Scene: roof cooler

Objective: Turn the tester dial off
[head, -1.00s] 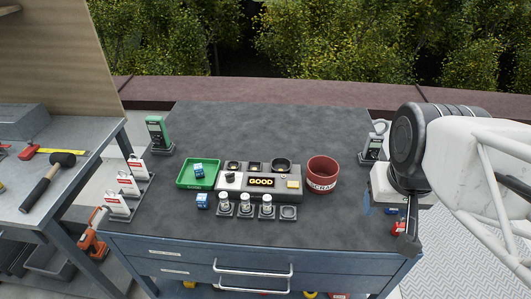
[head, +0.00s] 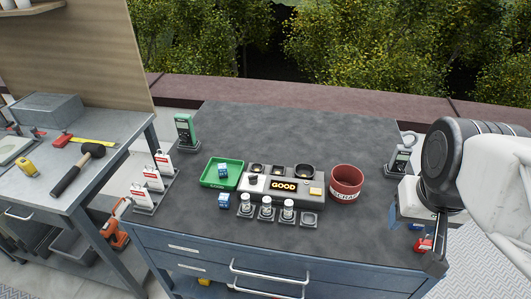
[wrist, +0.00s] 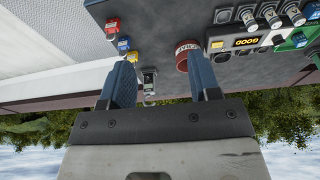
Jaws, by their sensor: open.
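The tester (head: 300,188) is a grey console on the dark bench top, with a lit display (head: 284,185) reading GOOD. A small dark knob (head: 253,181), apparently the dial, sits on a white panel left of the display; its setting is too small to read. The tester also shows upside down at the upper right of the wrist view (wrist: 220,45). My gripper (head: 416,235) is at the bench's right front edge, well right of the tester. In the wrist view my gripper (wrist: 162,75) has its two blue-grey fingers wide apart, with nothing held.
A red SCRAP bin (head: 346,183) stands right of the tester, between it and my gripper. A green tray (head: 221,172) is to its left, and several small vials (head: 266,210) stand in front.

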